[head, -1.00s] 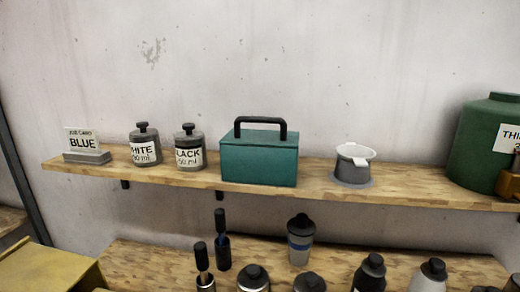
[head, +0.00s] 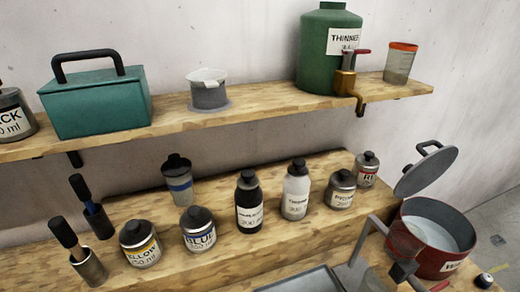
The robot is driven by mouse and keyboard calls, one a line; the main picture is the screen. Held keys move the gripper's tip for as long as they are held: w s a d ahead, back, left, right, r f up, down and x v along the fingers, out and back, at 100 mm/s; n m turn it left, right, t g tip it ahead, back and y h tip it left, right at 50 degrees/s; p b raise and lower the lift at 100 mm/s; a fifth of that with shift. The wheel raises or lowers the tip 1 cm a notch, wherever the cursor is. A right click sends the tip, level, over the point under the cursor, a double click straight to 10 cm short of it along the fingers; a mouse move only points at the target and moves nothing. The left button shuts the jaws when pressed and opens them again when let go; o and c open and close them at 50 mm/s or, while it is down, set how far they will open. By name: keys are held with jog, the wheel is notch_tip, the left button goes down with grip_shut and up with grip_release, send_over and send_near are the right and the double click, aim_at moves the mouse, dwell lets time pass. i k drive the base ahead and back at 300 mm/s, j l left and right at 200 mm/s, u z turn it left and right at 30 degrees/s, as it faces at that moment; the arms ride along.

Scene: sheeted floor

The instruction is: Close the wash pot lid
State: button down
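The wash pot (head: 434,262) is a red round pot with a whitish inside, at the lower right of the head view. The pot's mouth is uncovered.
A grey bent bar with a dark joint (head: 403,270) stands just left of the pot; I cannot tell what it is. Several bottles and jars line the lower shelf, including a blue jar (head: 198,230). The upper shelf holds a teal box (head: 97,103) and a green thinner tank (head: 322,50).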

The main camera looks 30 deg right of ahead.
aim_at(428, 170)
jog(key=z, duration=1.25)
